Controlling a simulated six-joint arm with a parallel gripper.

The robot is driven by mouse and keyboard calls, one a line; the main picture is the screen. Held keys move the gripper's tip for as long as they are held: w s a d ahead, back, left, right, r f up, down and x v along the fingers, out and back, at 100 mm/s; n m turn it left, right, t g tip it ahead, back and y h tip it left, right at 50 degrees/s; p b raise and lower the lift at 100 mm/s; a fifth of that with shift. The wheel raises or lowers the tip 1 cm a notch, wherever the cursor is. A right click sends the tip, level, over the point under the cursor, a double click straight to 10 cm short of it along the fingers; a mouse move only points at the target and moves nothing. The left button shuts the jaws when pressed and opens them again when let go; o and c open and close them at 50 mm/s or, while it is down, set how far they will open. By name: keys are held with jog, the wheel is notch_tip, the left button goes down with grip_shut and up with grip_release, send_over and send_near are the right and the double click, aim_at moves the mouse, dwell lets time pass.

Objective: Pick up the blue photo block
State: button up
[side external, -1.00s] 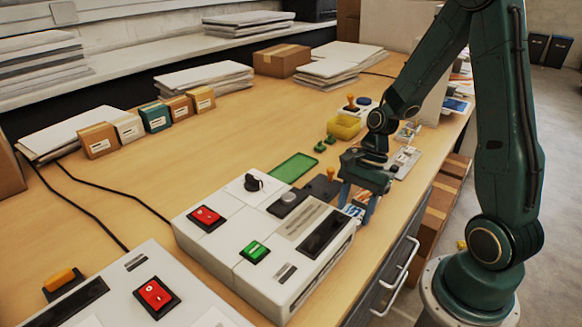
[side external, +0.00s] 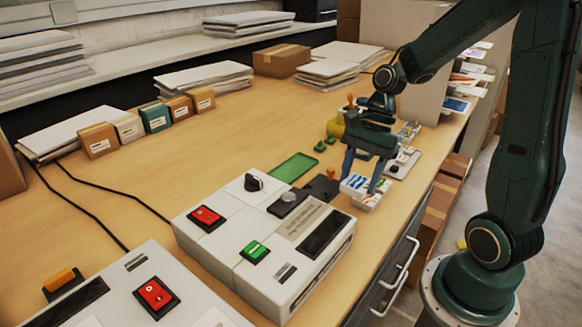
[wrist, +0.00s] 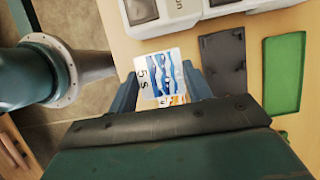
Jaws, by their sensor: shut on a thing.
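The blue photo block (side external: 355,184) is a small white block with a blue wavy picture on its top. My gripper (side external: 361,183) is shut on it, one finger at each side, above the bench's front edge beside the laminator. In the wrist view, the block (wrist: 160,72) sits between the two fingers (wrist: 163,78), its blue picture and dark marks facing the camera. An orange-patterned piece (wrist: 176,99) shows just past it, partly hidden by my gripper. I cannot tell whether the two touch.
The grey laminator (side external: 262,240) stands to the left, with red and green switches. Open bench lies left of the tray.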

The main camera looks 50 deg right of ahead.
aim_at(359, 181)
notch_tip(359, 181, up, 11)
dwell(0.4)
